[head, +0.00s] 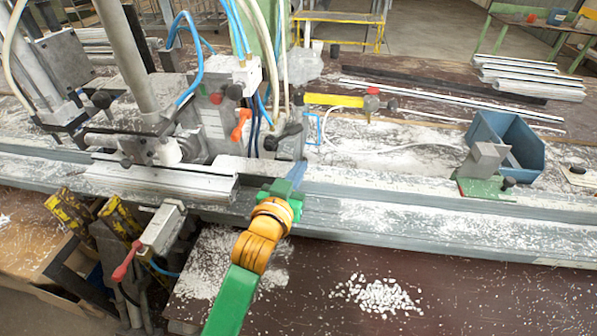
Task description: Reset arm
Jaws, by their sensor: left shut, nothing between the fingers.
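My left arm comes in from the bottom edge, green with an orange wrist. My left gripper (296,178) is green and shut, with nothing held. It is over the long grey bench rail, just right of the end of a pale metal profile (165,182). The profile lies along the rail under the clamp machine (165,140). A gap shows between the gripper and the profile's end. Whether the fingertips touch the rail cannot be told. My right gripper is not in view.
A blue open bin (520,135) and a green-based block (487,188) are on the right. A yellow-handled tool (335,100) lies behind the rail. A red-handled clamp (125,262) projects at the front left. White chips (375,296) lie on the brown front surface, otherwise mostly clear.

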